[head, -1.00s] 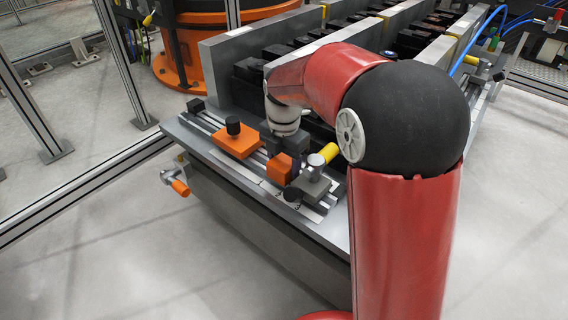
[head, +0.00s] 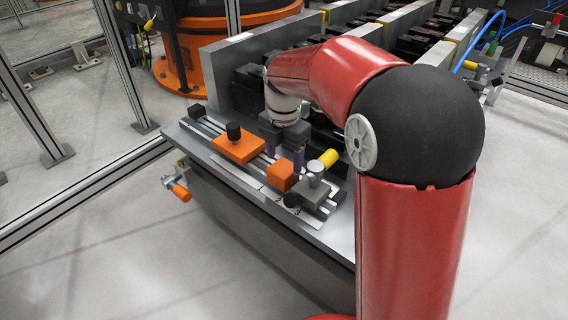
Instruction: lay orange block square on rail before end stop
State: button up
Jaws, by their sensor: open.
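The orange block (head: 282,177) lies on the slotted metal rail (head: 210,127) near the front of the bench. It sits close to the grey clamp-like stop (head: 311,190) on its right; I cannot tell whether they touch or whether the block is exactly square. My gripper (head: 284,158) points down just behind and above the block, with its fingers apart and nothing seen between them. The block is free of the fingers. The rail behind the block is partly hidden by my gripper.
A flat orange plate with a black knob (head: 238,148) sits on the rail to the left. A small black block (head: 196,109) is at the rail's far left end. A yellow-tipped handle (head: 328,158) sticks up beside the stop. Grey upright plates (head: 245,65) stand behind.

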aim_at(284, 167)
notch_tip(284, 167, up, 8)
jog(key=p, duration=0.1)
jog(key=s+d+r+m+t, duration=0.3)
jog(key=s+d+m, duration=0.3)
jog(key=s+m, duration=0.55)
jog(key=s+d+f+m+t, duration=0.2)
jog(key=s+d+f+m, duration=0.2)
jog(key=s+m, duration=0.8)
jog(key=shift+d+f+m+t, duration=0.2)
jog(key=shift+m+t, duration=0.1)
jog(key=shift+m, duration=1.45)
